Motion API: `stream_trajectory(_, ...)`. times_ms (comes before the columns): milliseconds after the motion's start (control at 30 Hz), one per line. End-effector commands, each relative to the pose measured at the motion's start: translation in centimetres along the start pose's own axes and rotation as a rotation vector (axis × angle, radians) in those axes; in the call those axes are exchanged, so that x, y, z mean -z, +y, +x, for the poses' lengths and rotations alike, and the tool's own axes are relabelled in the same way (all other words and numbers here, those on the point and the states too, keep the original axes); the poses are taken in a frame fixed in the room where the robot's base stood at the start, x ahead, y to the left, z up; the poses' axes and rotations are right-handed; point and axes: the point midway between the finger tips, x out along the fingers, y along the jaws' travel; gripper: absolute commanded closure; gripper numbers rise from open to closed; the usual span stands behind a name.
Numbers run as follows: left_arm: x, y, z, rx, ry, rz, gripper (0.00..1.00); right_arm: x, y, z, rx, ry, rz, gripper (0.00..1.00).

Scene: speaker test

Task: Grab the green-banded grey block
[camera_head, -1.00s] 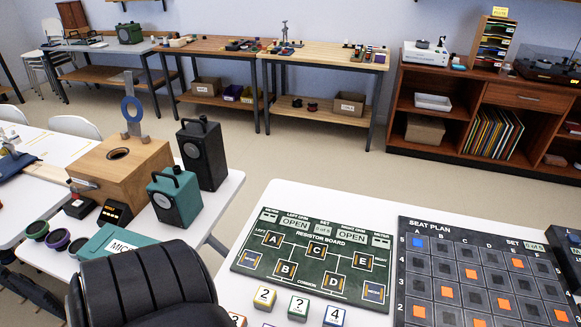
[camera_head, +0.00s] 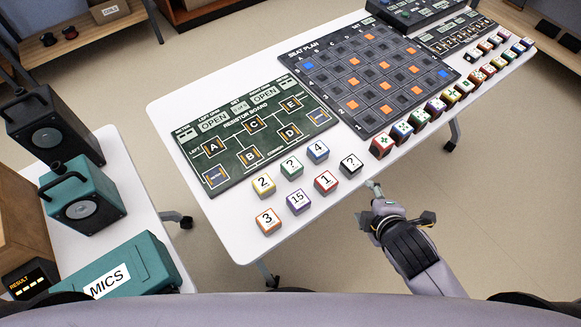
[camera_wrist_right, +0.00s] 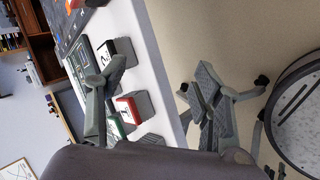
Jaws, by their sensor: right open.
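Small numbered blocks stand on the front of the white table (camera_head: 240,248). The block with a green band and a "?" on top (camera_head: 291,168) stands between the yellow "2" block (camera_head: 263,185) and the blue "4" block (camera_head: 318,152). In the wrist view a green-edged block (camera_wrist_right: 115,128) shows partly behind my finger. My right gripper (camera_head: 373,186) is open and empty at the table's front edge, right of the black-banded "?" block (camera_head: 350,165), apart from the green-banded one. It also shows in the wrist view (camera_wrist_right: 160,85). My left gripper is out of view.
The red "1" block (camera_head: 326,182), purple "15" block (camera_head: 298,201) and orange "3" block (camera_head: 268,221) stand close by. The resistor board (camera_head: 222,178) lies behind them. The seat plan (camera_head: 350,112) and rows of cubes lie right. Floor is clear beyond the front edge.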

Motion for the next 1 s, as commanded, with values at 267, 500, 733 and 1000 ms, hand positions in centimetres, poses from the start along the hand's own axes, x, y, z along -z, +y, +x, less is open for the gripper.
stream_trajectory(267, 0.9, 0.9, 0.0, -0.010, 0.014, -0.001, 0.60, 5.0, 4.3, -2.5, -0.315, 0.117, -0.949, 0.40)
stream_trajectory(500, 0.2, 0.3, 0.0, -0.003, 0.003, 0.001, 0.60, 8.2, 3.2, -4.3, -0.605, 0.143, -1.709, 0.40)
stream_trajectory(733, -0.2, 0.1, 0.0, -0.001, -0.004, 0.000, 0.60, 9.3, 2.2, -4.9, -0.729, 0.137, -1.973, 0.40)
stream_trajectory(1000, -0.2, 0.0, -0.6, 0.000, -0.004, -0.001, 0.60, 12.1, 3.3, -1.0, -0.737, 0.133, -1.981, 0.40)
